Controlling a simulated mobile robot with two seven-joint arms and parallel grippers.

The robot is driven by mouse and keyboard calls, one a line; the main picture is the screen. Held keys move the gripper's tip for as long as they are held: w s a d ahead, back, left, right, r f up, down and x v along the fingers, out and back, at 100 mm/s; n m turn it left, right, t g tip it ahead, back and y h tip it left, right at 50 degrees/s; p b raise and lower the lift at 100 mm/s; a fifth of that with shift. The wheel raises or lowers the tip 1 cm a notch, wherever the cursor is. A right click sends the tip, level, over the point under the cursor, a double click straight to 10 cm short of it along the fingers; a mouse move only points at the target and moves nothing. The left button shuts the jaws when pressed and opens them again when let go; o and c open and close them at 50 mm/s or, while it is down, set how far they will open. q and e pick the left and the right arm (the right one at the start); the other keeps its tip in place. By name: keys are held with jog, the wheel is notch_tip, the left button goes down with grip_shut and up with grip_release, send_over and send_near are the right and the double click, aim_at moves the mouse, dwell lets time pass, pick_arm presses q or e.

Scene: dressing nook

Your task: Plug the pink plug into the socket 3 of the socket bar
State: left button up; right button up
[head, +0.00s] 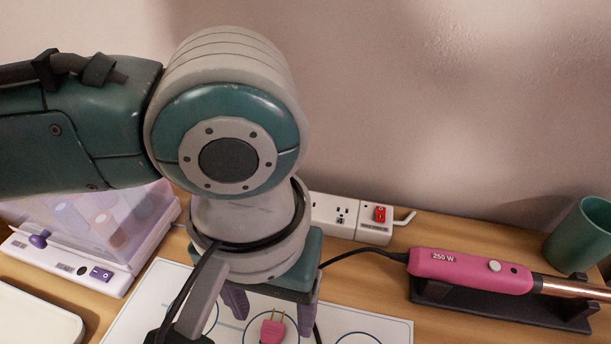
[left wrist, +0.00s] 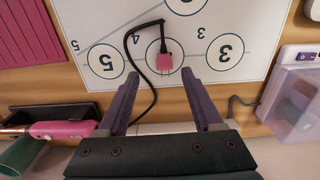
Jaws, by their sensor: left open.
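The pink plug (head: 272,330) lies on the white mat, its two metal prongs pointing toward the back wall in the head view. In the left wrist view the plug (left wrist: 164,62) is in the circle marked 4, with a black cord attached. My left gripper (left wrist: 160,76) is open and empty, pointing down, its fingertips to either side of the plug and apart from it. The white socket bar (head: 332,216) lies against the wall, partly hidden by my left arm. Its socket numbers cannot be read. My right gripper is not in view.
A pink 250 W styling iron (head: 468,272) rests on a black stand (head: 500,308) at right. A green cup (head: 580,236) stands behind it. A lilac box with a clear lid (head: 110,225) stands at left. The white mat (head: 395,330) has numbered circles.

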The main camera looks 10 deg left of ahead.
aim_at(272, 331)
pick_arm(q)
jog(key=f, duration=0.1)
jog(key=f+b, duration=0.1)
jog(key=f, duration=0.2)
jog(key=shift+w+a+f, duration=0.1)
jog(key=shift+a+f, duration=0.25)
jog(key=shift+f+b, duration=0.4)
jog(key=shift+f, duration=0.15)
jog(key=shift+c, duration=0.4)
grip_shut()
